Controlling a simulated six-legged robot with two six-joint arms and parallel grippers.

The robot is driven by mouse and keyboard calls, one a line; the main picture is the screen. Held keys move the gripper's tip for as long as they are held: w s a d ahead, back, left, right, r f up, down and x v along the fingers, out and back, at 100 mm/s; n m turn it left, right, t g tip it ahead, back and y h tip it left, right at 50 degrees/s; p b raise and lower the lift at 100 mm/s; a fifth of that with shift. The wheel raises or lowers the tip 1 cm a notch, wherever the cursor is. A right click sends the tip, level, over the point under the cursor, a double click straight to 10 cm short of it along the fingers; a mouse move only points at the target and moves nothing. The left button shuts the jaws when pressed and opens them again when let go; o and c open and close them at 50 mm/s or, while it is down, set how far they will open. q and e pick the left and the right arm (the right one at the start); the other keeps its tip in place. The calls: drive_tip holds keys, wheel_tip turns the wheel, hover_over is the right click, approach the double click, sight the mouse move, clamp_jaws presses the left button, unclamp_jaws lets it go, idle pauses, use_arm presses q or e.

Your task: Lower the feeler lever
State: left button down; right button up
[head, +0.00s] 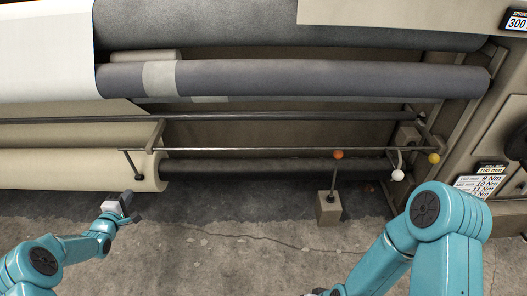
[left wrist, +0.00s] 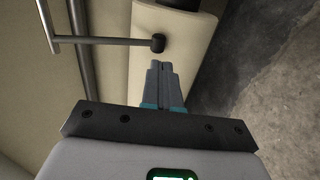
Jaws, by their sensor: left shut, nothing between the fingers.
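A thin grey lever with a black tip, which looks like the feeler lever (head: 131,163), hangs from a long thin rod at the left, its tip against the end part of the cream cloth roll (head: 70,170). In the left wrist view the lever (left wrist: 105,41) runs across to its black tip, over the cream roll (left wrist: 150,70). My left gripper (head: 134,206) is shut and empty, just below the roll's end in the head view. Its fingertips (left wrist: 162,66) lie close to the black tip; I cannot tell whether they touch. My right gripper's fingers are not seen.
An orange-knobbed lever (head: 338,156) stands on a small block (head: 329,210) on the floor. A white knob (head: 397,175) and a yellow knob (head: 433,158) sit at the rod's right end. Grey rolls (head: 300,78) cross above. The concrete floor (head: 240,250) in front is clear.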

use_arm(q)
drive_tip(key=s+r+p, duration=0.2)
drive_tip(key=s+p, duration=0.1)
drive_tip(key=shift+s+a+r, duration=0.1)
drive_tip(key=shift+s+a, duration=0.05)
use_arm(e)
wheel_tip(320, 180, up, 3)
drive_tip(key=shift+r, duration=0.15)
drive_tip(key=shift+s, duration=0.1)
